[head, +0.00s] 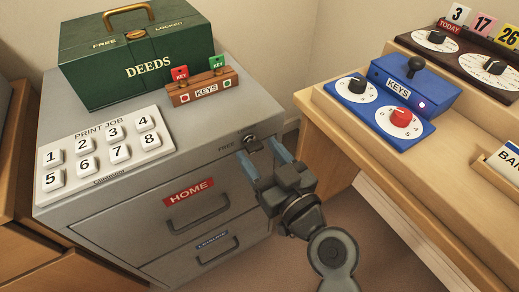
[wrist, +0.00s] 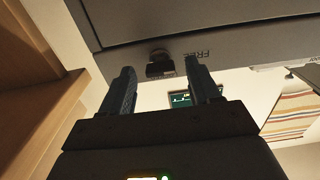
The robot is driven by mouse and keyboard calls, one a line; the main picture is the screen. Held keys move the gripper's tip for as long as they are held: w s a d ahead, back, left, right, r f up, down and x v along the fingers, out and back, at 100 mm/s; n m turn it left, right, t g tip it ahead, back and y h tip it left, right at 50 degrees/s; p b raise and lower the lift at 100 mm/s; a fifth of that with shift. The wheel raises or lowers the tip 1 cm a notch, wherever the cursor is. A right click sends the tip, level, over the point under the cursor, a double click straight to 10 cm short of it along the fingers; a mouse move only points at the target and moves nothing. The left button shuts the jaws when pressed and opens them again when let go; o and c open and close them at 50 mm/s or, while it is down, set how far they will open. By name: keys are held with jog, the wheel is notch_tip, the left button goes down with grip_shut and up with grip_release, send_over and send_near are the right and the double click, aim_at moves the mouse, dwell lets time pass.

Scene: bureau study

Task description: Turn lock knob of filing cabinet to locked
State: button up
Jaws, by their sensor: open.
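The grey filing cabinet (head: 110,215) stands at the left in the head view. Its small dark lock knob (head: 251,141) is at the top right of the front face, beside the word FREE. In the wrist view the knob (wrist: 160,66) shows as a dark block just beyond my fingertips. My gripper (head: 259,150) is open and empty, its blue fingers pointing at the cabinet front. The fingers (wrist: 160,82) lie to either side of the knob as seen, with visible gaps. I cannot tell the knob's exact pointing, and any marking to its right is hidden.
A green DEEDS box (head: 140,60), a wooden KEYS rack (head: 203,88) and a PRINT JOB button panel (head: 102,150) sit on the cabinet. A wooden desk (head: 330,125) with a blue KEYS dial box (head: 420,90) stands to the right, close to my arm.

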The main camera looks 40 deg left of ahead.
jog(key=shift+w+a, duration=0.2)
jog(key=shift+a, duration=0.35)
jog(key=c, duration=1)
